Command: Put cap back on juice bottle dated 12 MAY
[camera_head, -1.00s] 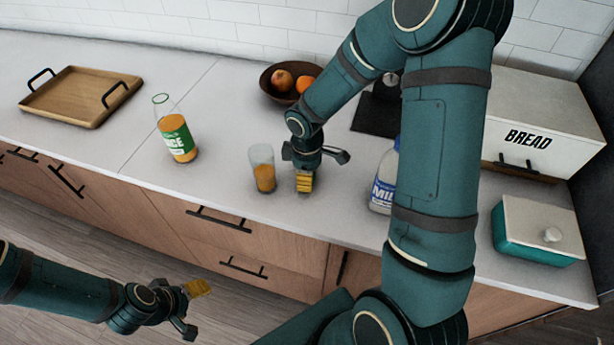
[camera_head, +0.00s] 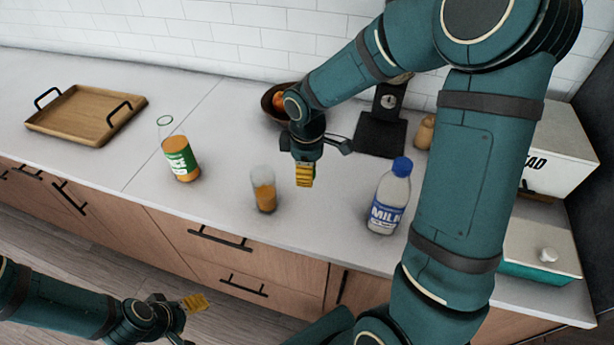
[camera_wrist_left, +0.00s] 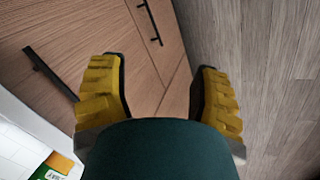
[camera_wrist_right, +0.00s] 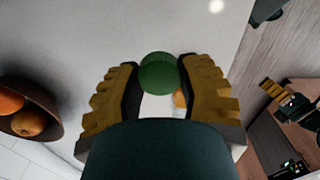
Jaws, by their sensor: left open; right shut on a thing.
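The juice bottle (camera_head: 180,158), clear with orange juice and a green label, stands upright and uncapped on the counter; I cannot read its date. A green cap (camera_wrist_right: 158,72) shows between the fingertips in the right wrist view. My right gripper (camera_head: 305,176) is shut on the cap and hangs above the counter, right of the bottle and a glass. In the head view the cap is hidden by the yellow fingers. My left gripper (camera_head: 190,318) is open and empty, low in front of the drawers; its spread fingers show in the left wrist view (camera_wrist_left: 160,95).
A glass of juice (camera_head: 264,192) stands between the bottle and my right gripper. A milk bottle (camera_head: 390,200) with a blue cap stands to the right. A fruit bowl (camera_head: 270,104) is behind. A wooden tray (camera_head: 75,118) lies at left. The counter around the juice bottle is clear.

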